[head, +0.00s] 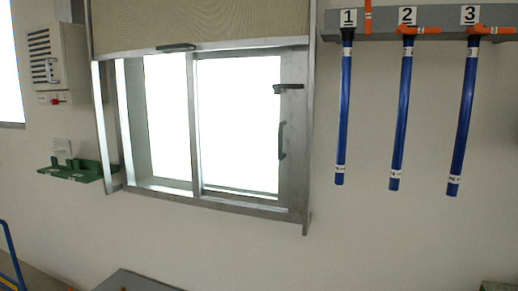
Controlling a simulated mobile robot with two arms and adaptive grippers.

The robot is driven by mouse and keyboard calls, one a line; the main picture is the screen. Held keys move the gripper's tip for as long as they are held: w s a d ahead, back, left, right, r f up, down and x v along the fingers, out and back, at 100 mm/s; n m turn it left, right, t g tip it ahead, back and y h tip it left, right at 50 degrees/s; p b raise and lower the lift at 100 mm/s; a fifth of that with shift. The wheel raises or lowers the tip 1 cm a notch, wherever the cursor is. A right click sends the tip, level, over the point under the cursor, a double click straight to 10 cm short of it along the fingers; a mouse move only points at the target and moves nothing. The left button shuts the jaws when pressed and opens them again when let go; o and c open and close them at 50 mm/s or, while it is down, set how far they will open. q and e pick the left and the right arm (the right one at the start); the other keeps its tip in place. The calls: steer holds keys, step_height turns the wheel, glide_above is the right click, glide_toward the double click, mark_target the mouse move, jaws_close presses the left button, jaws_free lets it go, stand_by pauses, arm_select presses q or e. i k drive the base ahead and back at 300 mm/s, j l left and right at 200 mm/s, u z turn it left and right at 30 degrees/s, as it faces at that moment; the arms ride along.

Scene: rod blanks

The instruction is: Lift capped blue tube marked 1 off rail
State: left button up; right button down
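The blue tube marked 1 (344,115) hangs upright from the grey rail (440,15) at the top right, under the label 1. Its top end is black, and a white band shows near its lower end. An orange latch (367,16) beside it stands upright, clear of the tube's top. The blue tubes marked 2 (400,115) and 3 (464,115) hang to its right, each with an orange latch lying crosswise at its top. Neither of my grippers is in view.
A framed sliding window (200,125) with a handle fills the middle wall. A green bracket shelf (80,172) and a white wall box (55,62) are at the left. A grey surface (135,282) shows at the bottom. The wall below the tubes is bare.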

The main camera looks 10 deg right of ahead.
mark_target(347, 33)
steer(key=i+j+z, duration=0.15)
steer(key=z, duration=0.9)
